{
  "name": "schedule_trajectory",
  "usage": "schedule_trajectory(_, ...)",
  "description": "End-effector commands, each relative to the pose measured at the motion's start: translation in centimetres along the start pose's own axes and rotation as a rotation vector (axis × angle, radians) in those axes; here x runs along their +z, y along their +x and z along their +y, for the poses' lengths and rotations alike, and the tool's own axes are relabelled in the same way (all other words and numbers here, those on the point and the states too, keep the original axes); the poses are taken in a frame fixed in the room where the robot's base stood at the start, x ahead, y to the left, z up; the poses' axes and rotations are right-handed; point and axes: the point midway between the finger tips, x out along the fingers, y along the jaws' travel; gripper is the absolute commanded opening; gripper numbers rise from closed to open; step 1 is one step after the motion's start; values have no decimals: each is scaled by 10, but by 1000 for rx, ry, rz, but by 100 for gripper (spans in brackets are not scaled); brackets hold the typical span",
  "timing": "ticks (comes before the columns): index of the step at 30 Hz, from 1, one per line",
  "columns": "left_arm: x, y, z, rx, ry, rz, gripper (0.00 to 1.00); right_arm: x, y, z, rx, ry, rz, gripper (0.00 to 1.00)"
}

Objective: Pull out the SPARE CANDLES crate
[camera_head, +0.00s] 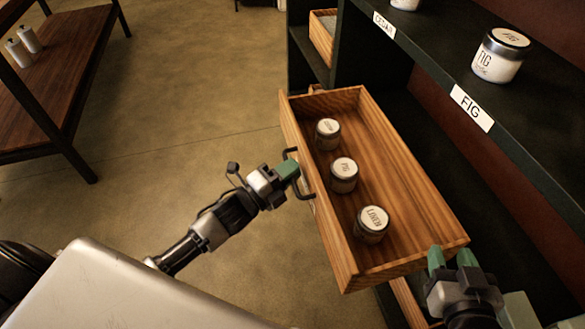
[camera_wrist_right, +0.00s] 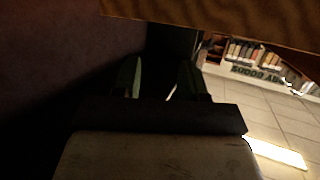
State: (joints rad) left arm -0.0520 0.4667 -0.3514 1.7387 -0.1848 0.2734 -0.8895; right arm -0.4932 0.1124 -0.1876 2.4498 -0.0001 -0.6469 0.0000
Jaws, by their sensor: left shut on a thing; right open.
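A wooden crate (camera_head: 415,205) juts out from the dark shelf unit in the head view, with three lidded candle jars inside: a far jar (camera_head: 327,134), a middle jar (camera_head: 343,175) and a near jar (camera_head: 371,225). Its front carries a black handle (camera_head: 308,193); no SPARE CANDLES label is visible. My left gripper (camera_head: 288,169) is shut on the handle. My right gripper (camera_head: 450,258) is open at the crate's near right corner; contact is unclear. In the right wrist view, its fingers (camera_wrist_right: 160,78) are apart below a wooden edge (camera_wrist_right: 220,22), probably the crate.
The shelf above holds a FIG jar (camera_head: 500,55) and a FIG tag (camera_head: 471,108). Another wooden crate (camera_head: 322,38) sits farther back in the unit. A wooden table (camera_head: 75,60) with white bottles stands at the left. The floor (camera_head: 200,90) between is clear.

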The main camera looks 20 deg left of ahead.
Motion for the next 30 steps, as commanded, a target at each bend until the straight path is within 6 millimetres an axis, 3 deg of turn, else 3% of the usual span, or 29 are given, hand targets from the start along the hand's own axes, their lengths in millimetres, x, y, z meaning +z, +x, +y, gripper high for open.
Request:
schedule_trajectory(3,0,-1,2,4,0,-2,0,0,0,0,0,0,1,43)
schedule_trajectory(4,0,-1,2,4,0,-2,14,0,0,0,0,0,1,43)
schedule_trajectory(9,0,0,1,3,0,-1,37,0,0,0,0,0,2,43)
schedule_trajectory(20,0,-9,1,4,-1,-2,37,0,-1,0,0,0,-13,43)
schedule_trajectory(30,0,-74,1,7,-3,-3,37,31,-14,6,15,0,-252,43)
